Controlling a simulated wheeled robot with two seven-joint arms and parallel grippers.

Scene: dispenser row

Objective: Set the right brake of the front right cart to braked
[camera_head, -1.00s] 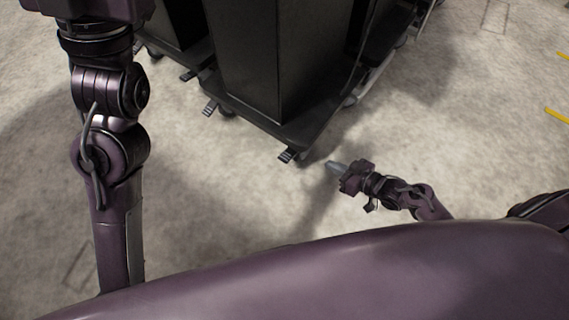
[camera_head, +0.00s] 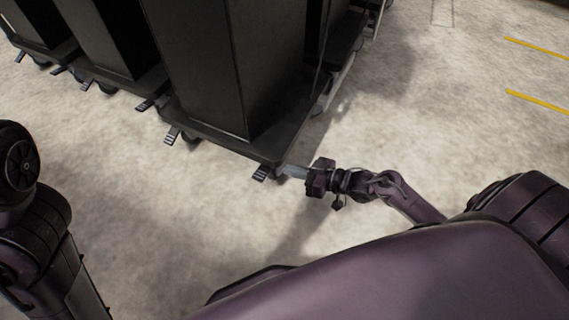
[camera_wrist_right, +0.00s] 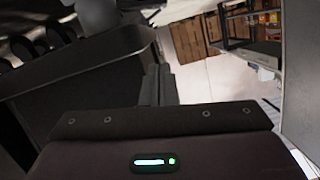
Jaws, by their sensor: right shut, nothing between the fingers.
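The front right cart (camera_head: 217,62) is a tall black box on a dark base. Its right brake (camera_head: 262,173) is a small ridged pedal low at the near right corner of the base. Its left brake (camera_head: 172,135) sticks out at the near left corner. My right gripper (camera_head: 285,170) is shut and empty, its fingertips close beside the right brake at the base corner; I cannot tell if they touch. In the right wrist view the shut fingers (camera_wrist_right: 158,85) lie beside a dark cart edge; the pedal is not visible there. My left gripper is out of view.
More black carts (camera_head: 110,40) stand in a row to the left, with their own pedals low in front. Shelves with boxes (camera_wrist_right: 245,25) show in the right wrist view. The pale floor is clear in front and to the right, with yellow lines (camera_head: 538,103).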

